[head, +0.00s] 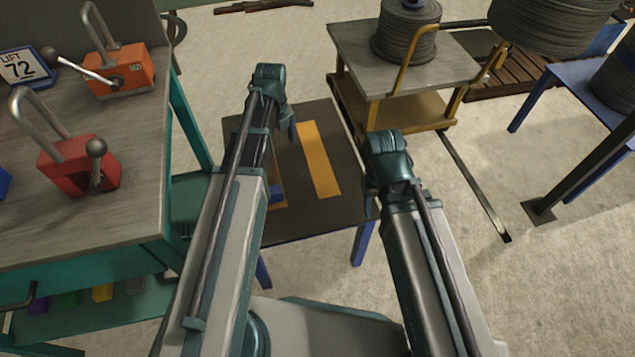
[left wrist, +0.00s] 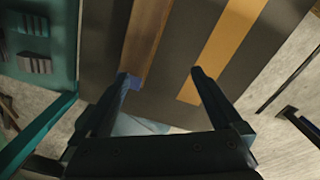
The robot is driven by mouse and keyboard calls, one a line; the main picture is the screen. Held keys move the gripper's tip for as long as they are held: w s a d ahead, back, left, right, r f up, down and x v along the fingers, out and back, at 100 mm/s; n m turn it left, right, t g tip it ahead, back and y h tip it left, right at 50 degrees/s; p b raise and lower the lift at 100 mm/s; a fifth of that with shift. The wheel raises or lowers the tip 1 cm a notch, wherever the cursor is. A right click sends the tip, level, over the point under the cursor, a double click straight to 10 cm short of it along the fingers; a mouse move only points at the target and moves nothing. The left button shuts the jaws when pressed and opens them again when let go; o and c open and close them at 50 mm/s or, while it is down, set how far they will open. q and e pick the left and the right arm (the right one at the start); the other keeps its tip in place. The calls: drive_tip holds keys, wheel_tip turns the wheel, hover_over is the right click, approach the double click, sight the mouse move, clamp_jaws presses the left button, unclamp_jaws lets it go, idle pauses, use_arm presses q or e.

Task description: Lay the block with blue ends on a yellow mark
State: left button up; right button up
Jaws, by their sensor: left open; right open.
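A dark-topped table (head: 345,195) carries a bare yellow mark (head: 318,160), which also shows in the left wrist view (left wrist: 222,45). Left of it, a blue end of the block (head: 276,180) shows beside my left arm, with a yellow-orange strip (head: 280,203) at its near side. In the left wrist view the block (left wrist: 146,35) has a brown body and a blue end near the left fingertip. It seems to lie along a second mark; how squarely, I cannot tell. My left gripper (left wrist: 163,76) is open, its fingers apart. My right gripper (head: 372,195) is over the table's right edge.
A trolley (head: 400,70) with a grey coil stands behind right. A blue stand and a dark post are further right.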

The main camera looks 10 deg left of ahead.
use_arm(q)
drive_tip(key=s+d+n+y, duration=0.1)
drive_tip(key=s+d+n, duration=1.5)
drive_tip(key=n, duration=0.5)
drive_tip(key=shift+s+d+n, duration=0.25)
drive_tip(key=shift+d+n, duration=0.15)
drive_tip(key=shift+d, duration=0.45)
drive_tip(key=shift+r, duration=0.15)
wheel_tip(320, 180, up, 26)
drive_tip(key=p, duration=2.6)
drive_tip(key=shift+c, duration=0.2)
